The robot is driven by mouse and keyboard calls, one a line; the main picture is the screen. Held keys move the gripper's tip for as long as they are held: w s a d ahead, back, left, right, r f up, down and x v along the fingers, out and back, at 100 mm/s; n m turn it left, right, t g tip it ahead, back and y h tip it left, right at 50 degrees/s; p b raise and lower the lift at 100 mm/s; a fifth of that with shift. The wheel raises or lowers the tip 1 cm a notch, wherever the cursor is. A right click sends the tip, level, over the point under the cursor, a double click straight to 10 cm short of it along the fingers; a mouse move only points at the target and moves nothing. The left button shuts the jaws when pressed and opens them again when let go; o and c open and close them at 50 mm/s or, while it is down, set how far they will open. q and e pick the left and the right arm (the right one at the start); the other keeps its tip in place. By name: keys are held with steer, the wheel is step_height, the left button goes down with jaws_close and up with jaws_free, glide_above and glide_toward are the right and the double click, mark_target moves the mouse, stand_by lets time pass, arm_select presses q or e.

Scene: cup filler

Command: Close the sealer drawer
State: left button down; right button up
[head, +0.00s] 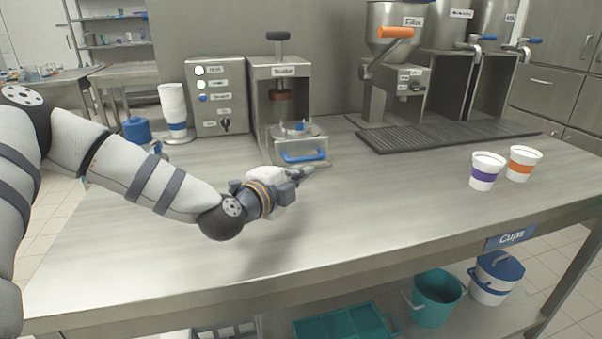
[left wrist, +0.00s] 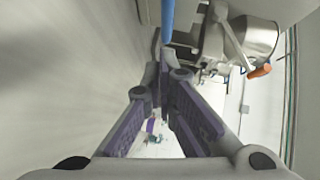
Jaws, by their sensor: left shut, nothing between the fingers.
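The sealer (head: 280,72) is a steel press with a black top handle, standing at the back of the table. Its drawer (head: 316,145) sticks out at the front, with a blue handle (head: 304,156) on its face. A round metal piece with a blue part sits on top of the drawer. My left gripper (head: 318,168) is shut and empty, just in front of and below the blue handle. I cannot tell whether it touches the drawer. In the left wrist view, the blue handle (left wrist: 167,20) shows just beyond the fingertips. My right gripper is out of view.
A control box (head: 217,115) and a stack of cups (head: 174,108) stand left of the sealer. A filler with an orange lever (head: 395,33) and a dark drip tray (head: 440,135) are to the right. Two cups, purple-banded (head: 486,172) and orange-banded (head: 523,163), stand at the right. The front table is clear.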

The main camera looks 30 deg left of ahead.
mark_target(280, 152)
arm_select(q)
steer(key=w+a, duration=0.1)
steer(key=w+a+f, duration=0.1)
steer(key=shift+w+a+b, duration=0.15)
steer(key=shift+a+b, duration=0.15)
steer(key=shift+a, duration=0.05)
steer(key=shift+w+a+r, duration=0.15)
steer(key=shift+r, duration=0.05)
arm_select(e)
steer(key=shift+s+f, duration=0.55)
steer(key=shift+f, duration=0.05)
arm_select(q)
steer(key=w+a, duration=0.2)
steer(key=w+a+b, duration=0.1)
steer(key=w+a, duration=0.3)
steer(key=a, duration=0.1)
steer(key=shift+w+f+b, duration=0.1)
steer(key=shift+f+b, duration=0.2)
steer(key=shift+w+a+r, duration=0.15)
steer(key=shift+a+r, duration=0.1)
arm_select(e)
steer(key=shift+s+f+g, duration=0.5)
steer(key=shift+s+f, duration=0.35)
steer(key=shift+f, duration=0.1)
